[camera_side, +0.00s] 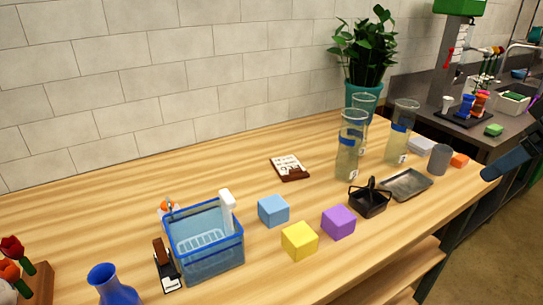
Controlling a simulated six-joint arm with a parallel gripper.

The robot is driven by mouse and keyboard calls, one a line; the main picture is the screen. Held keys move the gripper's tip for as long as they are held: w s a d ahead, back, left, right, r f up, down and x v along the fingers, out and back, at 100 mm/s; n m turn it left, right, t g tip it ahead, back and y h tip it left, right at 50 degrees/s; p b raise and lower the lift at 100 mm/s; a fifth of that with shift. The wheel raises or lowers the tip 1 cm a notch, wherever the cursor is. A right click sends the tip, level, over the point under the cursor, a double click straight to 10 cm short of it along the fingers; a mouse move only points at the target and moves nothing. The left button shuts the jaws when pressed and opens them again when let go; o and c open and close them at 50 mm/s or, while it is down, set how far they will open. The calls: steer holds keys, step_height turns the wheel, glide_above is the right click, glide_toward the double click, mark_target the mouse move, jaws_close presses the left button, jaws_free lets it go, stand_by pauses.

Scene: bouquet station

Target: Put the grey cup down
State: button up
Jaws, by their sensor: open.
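The grey cup (438,160) stands upright on the wooden table near its right end. My gripper (488,173) comes in from the right edge of the picture, dark with a blue end. It is apart from the cup, to its right and slightly lower in the picture. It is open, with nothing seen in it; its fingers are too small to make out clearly.
Tall glass vases (349,145) stand to the left. A purple block (338,221), yellow block (299,240) and blue basket (205,255) lie farther left.

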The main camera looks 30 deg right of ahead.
steer(key=w+d+r+m+t, duration=0.15)
steer(key=w+d+m, duration=0.35)
steer(key=w+m, duration=0.6)
steer(key=m+t+h, duration=0.3)
steer(key=m+t, duration=0.3)
steer(key=m, duration=2.1)
glide_above(451, 154)
steer(key=s, duration=0.2)
steer(key=f, duration=2.1)
steer(key=shift+a+f, duration=0.1)
steer(key=shift+a, duration=0.15)
steer(key=shift+f, duration=0.45)
steer(key=shift+w+d+f, duration=0.15)
steer(key=shift+w+f, duration=0.1)
steer(key=shift+w, duration=0.25)
steer(key=shift+w, duration=0.1)
